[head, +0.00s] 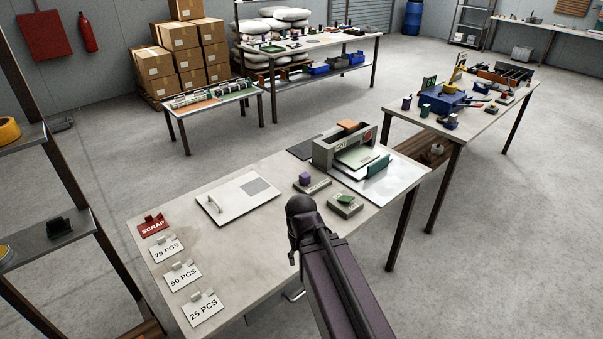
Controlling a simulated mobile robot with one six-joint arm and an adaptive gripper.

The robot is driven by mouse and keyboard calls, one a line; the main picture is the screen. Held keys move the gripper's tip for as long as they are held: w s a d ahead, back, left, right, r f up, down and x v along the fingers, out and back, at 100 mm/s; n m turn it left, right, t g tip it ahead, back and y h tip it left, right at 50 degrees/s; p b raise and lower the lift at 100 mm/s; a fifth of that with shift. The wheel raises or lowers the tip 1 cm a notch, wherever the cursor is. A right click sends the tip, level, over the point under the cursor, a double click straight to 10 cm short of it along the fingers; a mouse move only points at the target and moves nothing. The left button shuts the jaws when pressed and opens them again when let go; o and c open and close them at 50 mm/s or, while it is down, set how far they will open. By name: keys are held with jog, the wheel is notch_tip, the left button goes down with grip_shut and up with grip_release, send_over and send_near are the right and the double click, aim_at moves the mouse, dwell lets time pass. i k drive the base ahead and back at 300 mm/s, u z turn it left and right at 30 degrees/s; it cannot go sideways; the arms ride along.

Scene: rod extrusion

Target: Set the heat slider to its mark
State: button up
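I cannot tell for sure which part is the heat slider, and no mark for it can be made out at this size. On the near table (215,245), a small grey base with a purple block (305,178) sits right of the middle. Beside it is a grey base with a green piece (345,199) on top. Behind them stands a grey machine (332,150) with an orange block on top and a green upright plate (378,166) at its front. My arm reaches up from the bottom, its dark joint close to the two bases in the picture.
A white board with a handle (228,201) lies mid-table. A red SCRAP sign (152,226) and 75, 50 and 25 PCS cards line the left end. A cluttered table (480,115) stands to the right, a shelf rack (40,150) to the left. Floor between is clear.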

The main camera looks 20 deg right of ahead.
aim_at(304, 178)
jog(key=z, duration=0.25)
jog(key=i, duration=0.85)
jog(key=z, duration=0.4)
